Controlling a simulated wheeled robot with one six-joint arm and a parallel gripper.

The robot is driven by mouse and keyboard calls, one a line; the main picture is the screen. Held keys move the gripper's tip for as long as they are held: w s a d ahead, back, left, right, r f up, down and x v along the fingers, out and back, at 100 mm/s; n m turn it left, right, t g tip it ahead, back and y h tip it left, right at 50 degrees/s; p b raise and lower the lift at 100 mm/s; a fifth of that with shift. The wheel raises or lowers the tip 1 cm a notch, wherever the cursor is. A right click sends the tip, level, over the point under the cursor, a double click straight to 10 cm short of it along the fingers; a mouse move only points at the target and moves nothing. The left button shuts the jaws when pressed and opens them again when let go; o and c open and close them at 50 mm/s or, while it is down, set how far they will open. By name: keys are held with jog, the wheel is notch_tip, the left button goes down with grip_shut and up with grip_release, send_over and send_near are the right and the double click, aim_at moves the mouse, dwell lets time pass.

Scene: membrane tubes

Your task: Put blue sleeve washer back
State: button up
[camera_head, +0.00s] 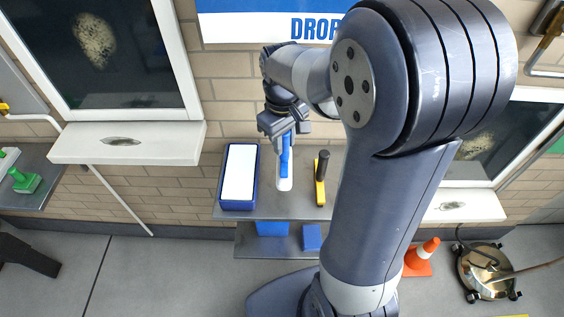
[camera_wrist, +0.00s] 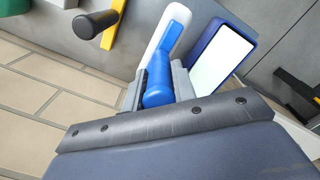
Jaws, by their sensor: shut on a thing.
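The blue sleeve washer (camera_head: 285,158) has a blue handle and a white sleeve (camera_head: 284,184). It also shows in the wrist view (camera_wrist: 158,84), where my gripper's jaws (camera_wrist: 157,92) are on both sides of the blue handle. My gripper (camera_head: 284,136) is shut on the handle, with the white sleeve pointing away from it. In the head view the washer is over the grey shelf (camera_head: 270,207), between a blue tray and a yellow tool. I cannot tell whether the sleeve touches the shelf.
The blue tray (camera_head: 239,206) with a white inside is on the shelf's left. The yellow tool with a black handle (camera_head: 321,190) is on the right. Blue items (camera_head: 312,237) sit on a lower shelf. A window sill (camera_head: 120,142) juts out at left.

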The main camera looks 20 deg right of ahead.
aim_at(284, 158)
notch_tip(284, 158, down, 7)
jog(key=shift+r, duration=0.15)
jog(key=o, duration=0.9)
jog(key=shift+r, duration=0.1)
notch_tip(284, 158, up, 12)
jog(key=shift+a+f, duration=0.1)
dwell(0.3)
